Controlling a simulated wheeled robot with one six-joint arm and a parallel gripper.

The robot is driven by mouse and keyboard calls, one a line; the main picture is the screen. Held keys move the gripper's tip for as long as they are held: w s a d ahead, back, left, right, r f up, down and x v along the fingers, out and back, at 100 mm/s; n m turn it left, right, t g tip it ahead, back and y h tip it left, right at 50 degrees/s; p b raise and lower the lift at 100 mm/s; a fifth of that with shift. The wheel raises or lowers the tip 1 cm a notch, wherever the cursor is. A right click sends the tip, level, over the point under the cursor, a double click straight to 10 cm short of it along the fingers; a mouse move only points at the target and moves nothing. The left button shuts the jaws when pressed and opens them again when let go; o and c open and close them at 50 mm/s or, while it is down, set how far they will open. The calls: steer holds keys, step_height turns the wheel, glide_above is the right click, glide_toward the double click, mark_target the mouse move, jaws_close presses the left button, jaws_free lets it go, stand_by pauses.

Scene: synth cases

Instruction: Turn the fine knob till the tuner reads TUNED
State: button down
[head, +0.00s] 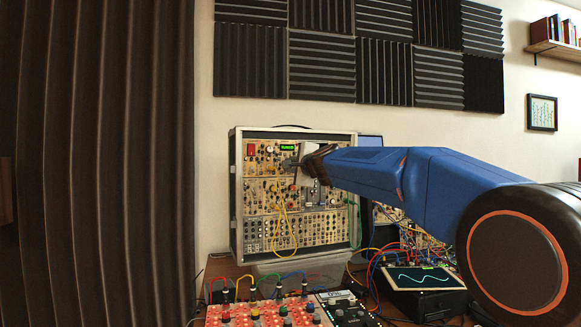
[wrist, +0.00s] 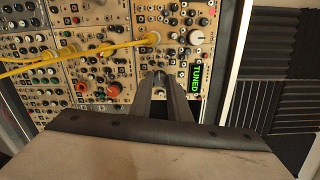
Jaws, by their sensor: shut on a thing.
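The tuner display (wrist: 195,80) shows the word TUNED in green letters, turned sideways in the wrist view. In the head view the same lit display (head: 287,147) sits near the top of the rack of modules, with its green text small. My gripper (wrist: 160,80) reaches the panel just beside the display, its two fingers close together and shut on the fine knob. The knob is hidden between the fingertips. In the head view my gripper (head: 297,163) is at the upper part of the rack, below and right of the display.
The modular rack (head: 240,200) carries many small knobs and jacks close around the fingers. A yellow cable (wrist: 80,52) loops across the panel. A white knob (wrist: 196,37) and a red knob (wrist: 113,91) are nearby. A lit red-panel controller (head: 262,314) and an oscilloscope (head: 423,279) stand in front.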

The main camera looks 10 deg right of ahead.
steer(key=shift+f+n, duration=0.1)
steer(key=shift+n, duration=2)
steer(key=c, duration=1.7)
jaws_free()
steer(key=shift+o, duration=0.2)
steer(key=s+d, duration=0.2)
steer(key=s, duration=1.5)
steer(key=shift+d+r, duration=0.35)
steer(key=shift+s, duration=0.1)
